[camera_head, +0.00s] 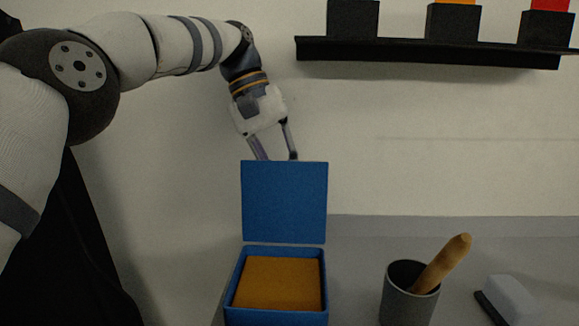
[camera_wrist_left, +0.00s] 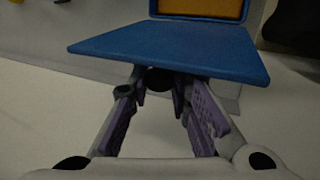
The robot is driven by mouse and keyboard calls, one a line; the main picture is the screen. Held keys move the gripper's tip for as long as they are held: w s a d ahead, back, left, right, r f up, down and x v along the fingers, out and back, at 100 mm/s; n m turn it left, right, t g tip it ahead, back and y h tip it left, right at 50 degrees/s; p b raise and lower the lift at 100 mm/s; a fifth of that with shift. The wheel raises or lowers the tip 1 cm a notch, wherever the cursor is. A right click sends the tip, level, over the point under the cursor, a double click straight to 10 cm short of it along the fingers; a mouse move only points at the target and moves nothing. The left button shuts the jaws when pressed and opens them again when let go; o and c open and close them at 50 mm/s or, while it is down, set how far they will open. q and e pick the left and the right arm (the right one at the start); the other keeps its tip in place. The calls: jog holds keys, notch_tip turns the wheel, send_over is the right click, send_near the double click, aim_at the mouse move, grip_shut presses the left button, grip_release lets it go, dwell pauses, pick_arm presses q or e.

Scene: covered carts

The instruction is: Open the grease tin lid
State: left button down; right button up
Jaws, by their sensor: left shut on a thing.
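The grease tin (camera_head: 275,317) is a blue square box at the bottom centre of the head view, filled with an orange-brown block of grease (camera_head: 278,283). Its blue lid (camera_head: 284,202) stands about upright at the tin's back edge, so the tin is open. My left gripper (camera_head: 275,156) reaches down behind the lid's top edge, which hides its fingertips. In the left wrist view the fingers (camera_wrist_left: 158,82) close around a small dark knob (camera_wrist_left: 158,78) at the underside of the lid (camera_wrist_left: 170,48) as pictured. My right gripper is not in view.
A grey cup (camera_head: 408,306) with a wooden-handled tool (camera_head: 442,263) stands right of the tin. A pale block with a dark edge (camera_head: 512,299) lies farther right. A black wall shelf (camera_head: 430,52) holds dark boxes at upper right. The grey surface behind the cup is clear.

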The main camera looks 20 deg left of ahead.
pick_arm(q)
jog(key=shift+f, duration=0.1)
dwell(0.4)
jog(key=c, duration=1.5)
grip_release()
